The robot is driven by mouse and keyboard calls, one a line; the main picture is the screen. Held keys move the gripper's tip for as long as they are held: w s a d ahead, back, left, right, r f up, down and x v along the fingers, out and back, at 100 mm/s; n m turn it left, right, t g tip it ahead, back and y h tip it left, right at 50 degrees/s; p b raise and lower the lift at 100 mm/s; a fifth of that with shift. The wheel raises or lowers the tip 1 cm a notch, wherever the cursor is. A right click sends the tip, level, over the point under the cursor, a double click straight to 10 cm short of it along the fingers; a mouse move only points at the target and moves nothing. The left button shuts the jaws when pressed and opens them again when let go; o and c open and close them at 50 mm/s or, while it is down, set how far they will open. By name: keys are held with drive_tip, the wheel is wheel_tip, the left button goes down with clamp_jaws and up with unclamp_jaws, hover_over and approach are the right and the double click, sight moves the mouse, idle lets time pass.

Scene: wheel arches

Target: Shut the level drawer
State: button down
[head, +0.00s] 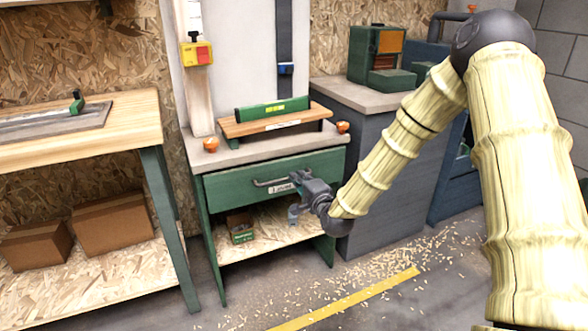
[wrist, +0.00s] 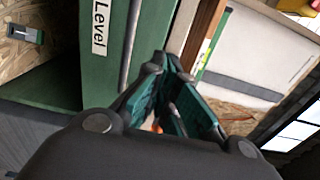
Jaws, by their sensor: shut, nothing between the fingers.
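The level drawer (head: 235,186) has a green front under the grey worktop of a small workbench in the head view. Its metal handle (head: 268,182) and a white label show on the front. In the wrist view the green drawer front (wrist: 102,90) fills the left side, with the label reading "Level" and the grey handle bar (wrist: 130,45) beside it. My gripper (head: 296,196) is in front of the right half of the drawer, close to the handle's right end. Its fingers (wrist: 170,75) are shut and empty. I cannot tell how far the drawer stands out, or whether the fingers touch it.
A wooden board and green level (head: 272,109) lie on the worktop (head: 255,146) between orange knobs. A small box (head: 241,228) sits on the shelf below. A wooden workbench (head: 80,118) stands left, a grey cabinet (head: 385,160) right. Wood chips litter the floor.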

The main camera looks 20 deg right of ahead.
sight(282, 180)
drive_tip(key=s, duration=0.4)
drive_tip(key=shift+s+d+r+p, duration=0.1)
drive_tip(key=shift+s+d+p, duration=0.1)
drive_tip(key=shift+p, duration=0.15)
drive_tip(key=c, duration=1.9)
unclamp_jaws()
drive_tip(key=shift+s+a, duration=0.1)
drive_tip(key=shift+s, duration=0.1)
drive_tip(key=o, duration=0.4)
wheel_tip(282, 180, down, 7)
drive_tip(key=w+a+t+b, duration=0.1)
drive_tip(key=a+b, duration=0.1)
drive_tip(key=b, duration=0.4)
drive_tip(key=shift+w+t+b, duration=0.3)
drive_tip(key=shift+w, duration=0.1)
drive_tip(key=shift+t, duration=0.3)
drive_tip(key=shift+w+a+r+b, duration=0.25)
drive_tip(key=shift+w+b, duration=0.5)
drive_tip(key=shift+w, duration=1.1)
drive_tip(key=shift+w+a+r+b, duration=0.1)
drive_tip(key=shift+w+r+b, duration=0.45)
drive_tip(key=shift+w, duration=1.3)
drive_tip(key=shift+w+a+r+b, duration=0.1)
drive_tip(key=shift+w+b, duration=0.8)
drive_tip(key=shift+w, duration=0.95)
clamp_jaws()
